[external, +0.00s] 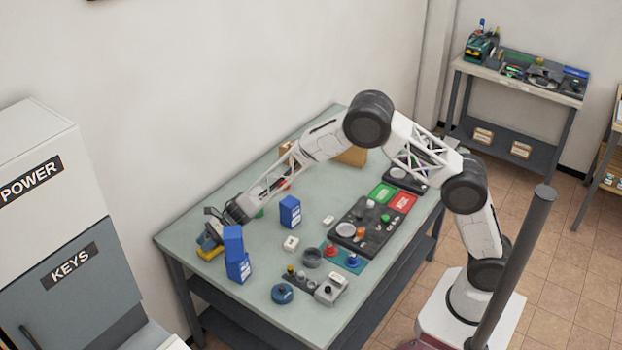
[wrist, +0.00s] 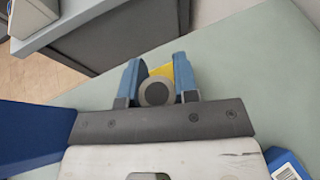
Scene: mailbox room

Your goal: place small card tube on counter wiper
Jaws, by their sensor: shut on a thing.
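My gripper (external: 209,240) is at the far left end of the table, pointing down. In the wrist view its two blue fingers (wrist: 157,70) are shut on the small card tube (wrist: 156,92), whose round grey-brown end faces the camera. A yellow thing, which looks like the counter wiper (external: 210,254), lies just below the fingers. Part of it shows beyond the tube in the wrist view (wrist: 163,71). The fingers hide most of the tube in the external view. I cannot tell whether the tube touches the wiper.
Two stacked blue boxes (external: 236,255) stand close right of my gripper, and another blue box (external: 290,212) stands farther right. The table's left edge is close.

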